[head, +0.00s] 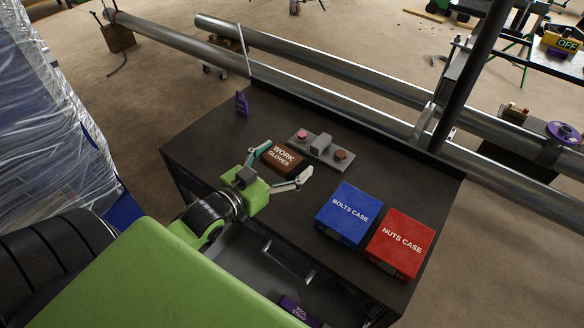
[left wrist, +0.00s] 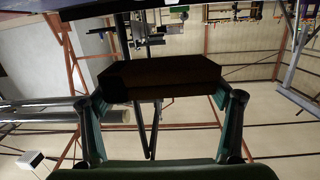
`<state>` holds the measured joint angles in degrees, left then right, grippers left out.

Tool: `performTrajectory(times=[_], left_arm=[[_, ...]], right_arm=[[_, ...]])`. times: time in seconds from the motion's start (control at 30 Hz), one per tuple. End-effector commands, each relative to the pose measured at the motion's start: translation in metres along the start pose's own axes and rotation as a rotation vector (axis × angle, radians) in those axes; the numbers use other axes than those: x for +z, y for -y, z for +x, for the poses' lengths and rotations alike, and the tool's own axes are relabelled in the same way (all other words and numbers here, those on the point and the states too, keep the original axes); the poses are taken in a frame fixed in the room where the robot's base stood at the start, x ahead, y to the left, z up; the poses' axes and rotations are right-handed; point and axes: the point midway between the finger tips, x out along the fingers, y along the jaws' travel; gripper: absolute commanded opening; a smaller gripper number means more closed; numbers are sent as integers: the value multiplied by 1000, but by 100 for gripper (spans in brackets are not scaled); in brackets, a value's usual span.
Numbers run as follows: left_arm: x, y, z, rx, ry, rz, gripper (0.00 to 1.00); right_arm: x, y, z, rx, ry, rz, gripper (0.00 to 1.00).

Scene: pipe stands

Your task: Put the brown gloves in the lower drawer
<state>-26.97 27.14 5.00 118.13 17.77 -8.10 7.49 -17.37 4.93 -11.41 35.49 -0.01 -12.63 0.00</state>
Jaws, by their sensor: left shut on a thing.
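The brown gloves (head: 283,158), a box-shaped pack lettered "WORK GLOVES", are between the fingers of my left gripper (head: 283,163) at the bench top's left half. The gripper is shut on their two sides. In the left wrist view the gloves (left wrist: 160,76) show as a dark brown block between the fingertips of the left gripper (left wrist: 160,92). I cannot tell whether they touch the bench top. A drawer (head: 290,262) stands open at the bench's near side, partly hidden by my green body. Which drawer it is I cannot tell. My right gripper is not in view.
A blue bolts case (head: 348,214) and a red nuts case (head: 400,243) sit on the right of the bench top (head: 205,150). A grey control block (head: 320,148) and a purple item (head: 241,104) stand behind. A purple pack (head: 298,312) lies low at the open drawer.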

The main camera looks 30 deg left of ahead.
Motion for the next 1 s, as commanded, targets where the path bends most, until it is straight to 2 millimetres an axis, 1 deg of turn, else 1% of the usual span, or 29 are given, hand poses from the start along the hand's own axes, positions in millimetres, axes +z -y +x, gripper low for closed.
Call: performTrajectory(times=[0.03, 0.13, 0.2, 0.33, 0.47, 0.93, 1.0], left_arm=[[16, 7, 9, -30, 3, -15, 61], [34, 14, 18, -62, 11, -28, 61], [41, 15, 22, -73, 14, -32, 61], [48, 16, 24, -78, 17, -33, 61], [56, 16, 24, -77, 17, -32, 61], [106, 15, 31, -77, 16, -32, 61], [112, 15, 32, -77, 18, -32, 61]], right_arm=[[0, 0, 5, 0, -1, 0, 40], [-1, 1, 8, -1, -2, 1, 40], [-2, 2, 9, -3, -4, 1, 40], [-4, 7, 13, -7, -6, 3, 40], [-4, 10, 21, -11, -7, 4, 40], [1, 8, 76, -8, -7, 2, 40], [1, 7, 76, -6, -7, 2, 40]])
